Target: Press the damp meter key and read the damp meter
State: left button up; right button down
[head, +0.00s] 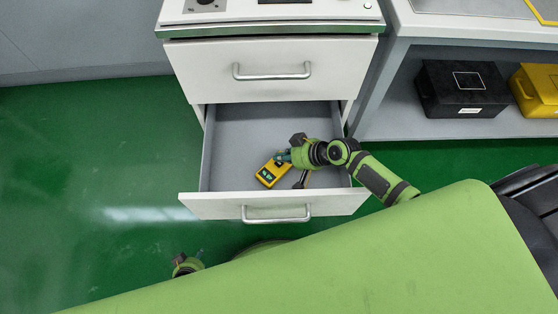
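The damp meter (267,175), a small yellow device with a dark face and teal-green marks, lies tilted in the open lower drawer (228,150). My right gripper (285,157) reaches into the drawer from the right, its fingertips at the meter's upper right end. I cannot tell whether they touch it. The fingers are too small and overlapped to show whether they are open or shut. The key and any reading are too small to make out. My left gripper (187,262) is low at the left, outside the drawer and apart from the meter; its fingers are unclear.
The drawer front (275,206) with its handle sticks out toward me. A closed upper drawer (270,70) is above it. A shelf at right holds a black box (462,88) and a yellow box (538,88). The green floor at left is clear.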

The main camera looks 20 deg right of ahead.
aim_at(282, 163)
jog(key=shift+r+p, duration=2.35)
jog(key=shift+r, duration=0.2)
